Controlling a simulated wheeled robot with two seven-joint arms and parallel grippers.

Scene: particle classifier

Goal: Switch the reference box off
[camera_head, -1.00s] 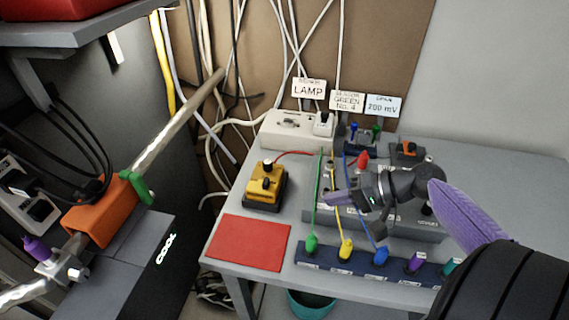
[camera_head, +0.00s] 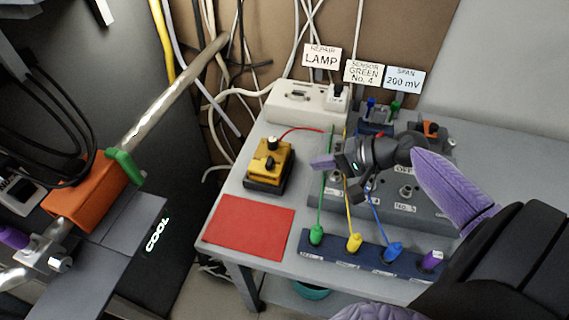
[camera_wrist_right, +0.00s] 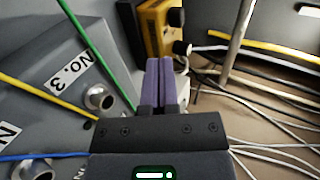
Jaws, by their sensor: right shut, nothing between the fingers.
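A yellow box (camera_head: 270,158) with a black knob and a dark base stands on the grey table, left of the grey panel. I see no label naming it as the reference box. Its switch position is too small to read. My right gripper (camera_head: 322,162) is shut and empty, its purple fingers pointing left towards the yellow box, with a gap between them. In the right wrist view the shut fingers (camera_wrist_right: 160,82) point at the yellow box (camera_wrist_right: 157,28), whose black knobs show at its right side. My left gripper is not in view.
A grey panel (camera_head: 430,212) with sockets lies under my right arm. Green, yellow and blue wires rise from a blue strip (camera_head: 340,262) near the fingers. A red mat (camera_head: 250,228) lies in front of the yellow box. A white power strip (camera_head: 290,103) is behind.

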